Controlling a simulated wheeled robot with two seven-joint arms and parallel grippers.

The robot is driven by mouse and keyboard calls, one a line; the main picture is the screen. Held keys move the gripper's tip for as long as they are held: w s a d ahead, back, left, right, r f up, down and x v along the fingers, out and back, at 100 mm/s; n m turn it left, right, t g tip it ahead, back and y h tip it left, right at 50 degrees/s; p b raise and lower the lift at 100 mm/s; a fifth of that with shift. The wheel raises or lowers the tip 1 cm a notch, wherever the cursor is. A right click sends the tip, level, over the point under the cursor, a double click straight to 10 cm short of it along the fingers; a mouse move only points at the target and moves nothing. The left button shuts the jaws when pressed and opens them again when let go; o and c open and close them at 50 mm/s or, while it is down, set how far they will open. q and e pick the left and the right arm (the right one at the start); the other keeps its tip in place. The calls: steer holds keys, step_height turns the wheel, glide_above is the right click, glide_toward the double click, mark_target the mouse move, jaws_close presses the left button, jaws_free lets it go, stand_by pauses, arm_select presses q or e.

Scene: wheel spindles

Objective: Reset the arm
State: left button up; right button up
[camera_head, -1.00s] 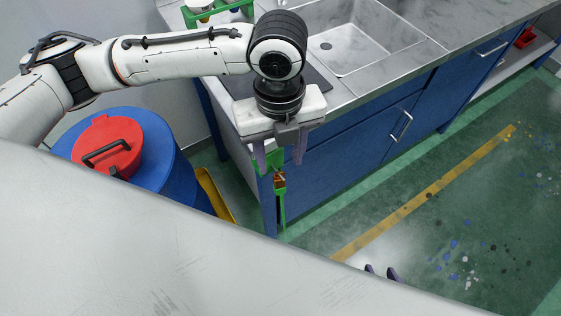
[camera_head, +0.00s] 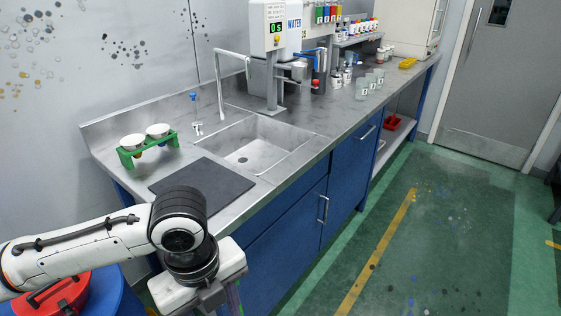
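My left arm comes in from the left, and its gripper (camera_head: 218,300) points down at the bottom edge, in front of the counter's near corner. My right arm and gripper are out of view.
The steel counter (camera_head: 110,165) holds a dark mat (camera_head: 203,186), a green rack with white cups (camera_head: 148,148), a sink (camera_head: 250,152) and a dispenser (camera_head: 270,30). A blue barrel with a red lid (camera_head: 65,295) stands lower left. The green floor (camera_head: 450,235) at right is clear.

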arm_select(q)
steer(key=w+d+f+n+t+h, duration=0.3)
steer(key=d+f+n+h, duration=0.5)
steer(key=d+n, duration=0.4)
steer(key=s+a+f+n+t+y, duration=0.2)
steer(key=s+a+f+n+y, duration=0.1)
steer(key=s+a+f+n, duration=0.2)
steer(key=s+a+f+n+t+y, duration=0.3)
steer(key=s+a+f+n, duration=0.2)
steer(key=a+f+n, duration=0.4)
steer(key=a+f, duration=0.2)
steer(key=a, duration=0.2)
steer(key=shift+s+f, duration=0.2)
steer(key=shift+f, duration=0.15)
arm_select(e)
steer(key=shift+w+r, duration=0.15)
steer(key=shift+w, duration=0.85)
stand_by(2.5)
